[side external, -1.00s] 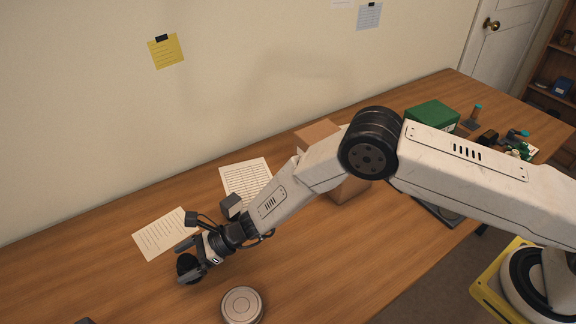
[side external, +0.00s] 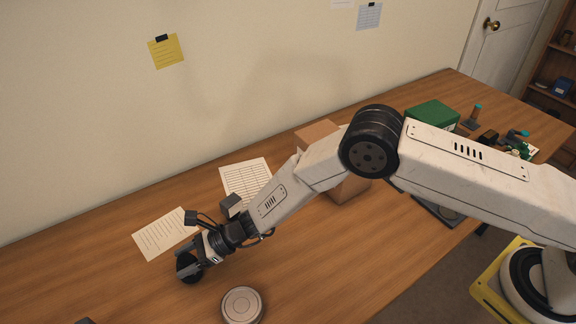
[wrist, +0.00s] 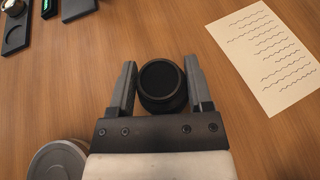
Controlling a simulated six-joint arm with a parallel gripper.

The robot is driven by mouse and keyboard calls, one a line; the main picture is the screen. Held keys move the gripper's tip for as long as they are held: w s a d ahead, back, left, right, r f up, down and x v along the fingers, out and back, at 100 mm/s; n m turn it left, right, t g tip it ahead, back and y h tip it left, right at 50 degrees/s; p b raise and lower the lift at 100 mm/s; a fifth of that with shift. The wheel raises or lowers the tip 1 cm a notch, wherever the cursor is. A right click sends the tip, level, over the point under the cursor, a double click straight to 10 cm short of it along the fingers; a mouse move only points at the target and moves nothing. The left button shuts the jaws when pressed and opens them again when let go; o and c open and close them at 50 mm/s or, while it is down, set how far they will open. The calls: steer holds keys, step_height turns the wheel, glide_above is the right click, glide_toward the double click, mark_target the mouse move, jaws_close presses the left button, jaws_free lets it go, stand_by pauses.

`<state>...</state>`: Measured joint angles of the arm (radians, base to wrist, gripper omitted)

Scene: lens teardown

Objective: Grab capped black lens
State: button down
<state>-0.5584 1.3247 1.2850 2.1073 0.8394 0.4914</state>
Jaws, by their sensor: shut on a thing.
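The capped black lens (wrist: 161,84) sits between my gripper's two fingers in the wrist view, its round dark cap facing the camera. My gripper (wrist: 160,80) is shut on the lens, with a finger against each side. In the side view the lens (side external: 187,267) is a dark round shape at the end of my gripper (side external: 189,264), partly hidden by the fingers. It is low over the wooden table; I cannot tell whether it touches the tabletop.
A round grey disc-like object (side external: 242,304) lies close to the right of my gripper. Printed sheets (side external: 163,235) lie behind it. A cardboard box (side external: 348,190) and a green box (side external: 432,115) stand farther right. Dark trays (wrist: 18,32) show at the wrist view's upper left.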

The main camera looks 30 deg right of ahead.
steer(key=shift+r, duration=0.65)
steer(key=s+d+r, duration=0.8)
steer(key=s+r, duration=0.3)
steer(key=shift+s+d+r, duration=0.15)
steer(key=shift+r, duration=0.1)
stand_by(0.4)
